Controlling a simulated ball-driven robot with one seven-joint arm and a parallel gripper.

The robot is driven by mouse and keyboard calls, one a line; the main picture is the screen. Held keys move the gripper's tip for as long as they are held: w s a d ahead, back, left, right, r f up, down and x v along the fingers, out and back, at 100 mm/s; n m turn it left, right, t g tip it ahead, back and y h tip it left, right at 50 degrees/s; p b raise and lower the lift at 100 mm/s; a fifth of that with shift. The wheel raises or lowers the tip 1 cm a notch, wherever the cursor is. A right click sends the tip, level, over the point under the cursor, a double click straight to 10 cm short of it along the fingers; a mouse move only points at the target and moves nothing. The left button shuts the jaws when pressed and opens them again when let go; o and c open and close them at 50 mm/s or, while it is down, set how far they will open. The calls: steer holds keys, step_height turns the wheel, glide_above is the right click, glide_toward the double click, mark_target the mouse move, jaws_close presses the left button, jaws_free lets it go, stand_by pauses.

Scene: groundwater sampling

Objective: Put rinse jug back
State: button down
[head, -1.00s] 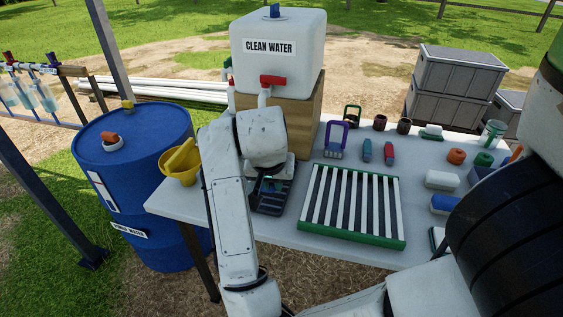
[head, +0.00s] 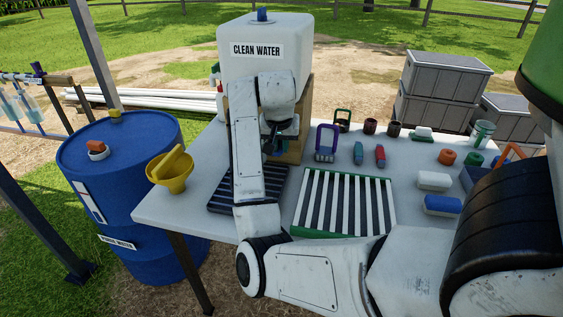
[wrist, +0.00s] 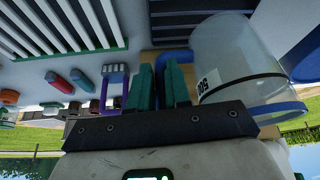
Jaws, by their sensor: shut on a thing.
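The rinse jug (wrist: 228,62) is a clear vessel with a dark band and a "500" mark, beside my fingers at the right in the wrist view. My gripper (wrist: 160,72) is shut, its green fingers at the blue handle (wrist: 174,55) of the jug. In the head view my gripper (head: 281,134) is in front of the wooden stand (head: 298,140), under the clean water tank (head: 262,35). The jug is hidden there behind my arm. A dark slatted tray (head: 222,200) lies on the table below, partly covered by my arm.
A green-framed rack with white slats (head: 345,200) lies to the right. Blue and red tools (head: 358,153) and a purple-handled item (head: 327,142) stand behind it. A yellow funnel (head: 171,176) is at the table's left edge by a blue drum (head: 125,160).

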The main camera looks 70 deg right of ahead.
steer(key=shift+x, duration=1.1)
steer(key=shift+s+f, duration=0.1)
steer(key=shift+f, duration=1.9)
steer(key=shift+d+f, duration=0.2)
steer(key=shift+f, duration=0.3)
steer(key=c, duration=1.1)
jaws_free()
steer(key=shift+f, duration=0.1)
steer(key=p+v, duration=0.1)
steer(key=v, duration=1.1)
